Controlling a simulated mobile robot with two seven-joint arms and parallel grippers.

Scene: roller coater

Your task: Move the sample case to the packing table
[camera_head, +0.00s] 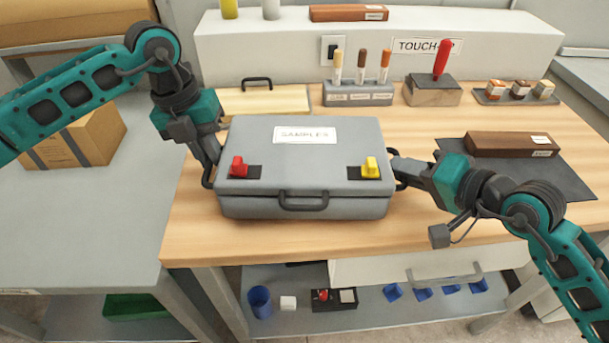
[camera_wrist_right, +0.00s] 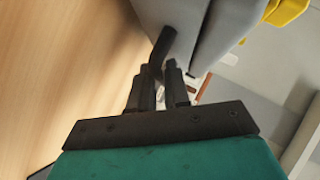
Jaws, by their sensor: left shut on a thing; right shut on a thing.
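The grey sample case (camera_head: 300,155), labelled "SAMPLES", is closed and level at the wooden table in the head view. I cannot tell whether it rests on the top or is just above it. It has a red latch (camera_head: 238,167), a yellow latch (camera_head: 370,168) and a dark front handle (camera_head: 303,201). My left gripper (camera_head: 208,175) is shut on the case's left side handle. My right gripper (camera_head: 400,172) is shut on its right side handle; the right wrist view shows the fingers (camera_wrist_right: 163,80) around the dark handle (camera_wrist_right: 162,48) beside the case wall (camera_wrist_right: 190,25).
The wooden table (camera_head: 290,240) holds a marker rack (camera_head: 357,98), a red-handled tool (camera_head: 441,62) and a brown block (camera_head: 511,144) on a dark mat. A grey table (camera_head: 90,215) with a cardboard box (camera_head: 85,138) stands left, its front part clear. A lower shelf holds blue cups.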

